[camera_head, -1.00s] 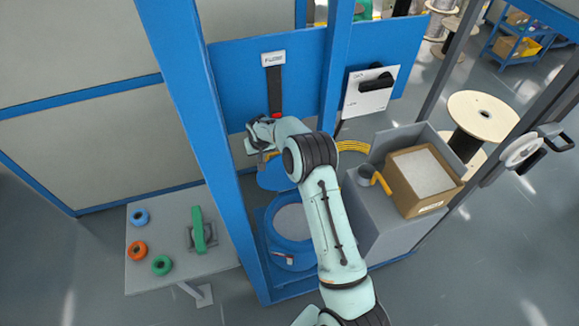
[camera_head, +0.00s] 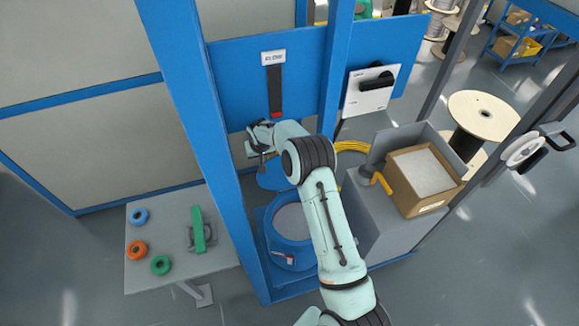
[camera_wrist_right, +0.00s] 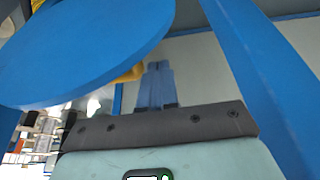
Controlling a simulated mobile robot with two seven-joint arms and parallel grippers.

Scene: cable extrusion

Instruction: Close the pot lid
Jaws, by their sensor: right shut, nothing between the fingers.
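The pot (camera_head: 291,222) is a blue round vessel with its top open and pale material inside, low in the middle of the head view. Its lid (camera_head: 272,178) is a blue disc standing raised behind the opening, partly hidden by my right arm. My right gripper (camera_head: 256,157) is by the lid's upper left edge; contact cannot be told in the head view. In the right wrist view the gripper's fingers (camera_wrist_right: 154,70) are together and empty, with the lid (camera_wrist_right: 80,50) large at the upper left. My left gripper is not in view.
A blue post (camera_head: 200,130) rises left of the pot. A grey table (camera_head: 165,275) with coloured rings is at the left. A grey cabinet (camera_head: 375,225) bearing a cardboard box (camera_head: 437,202) stands right of the pot. A blue panel (camera_head: 235,75) is behind.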

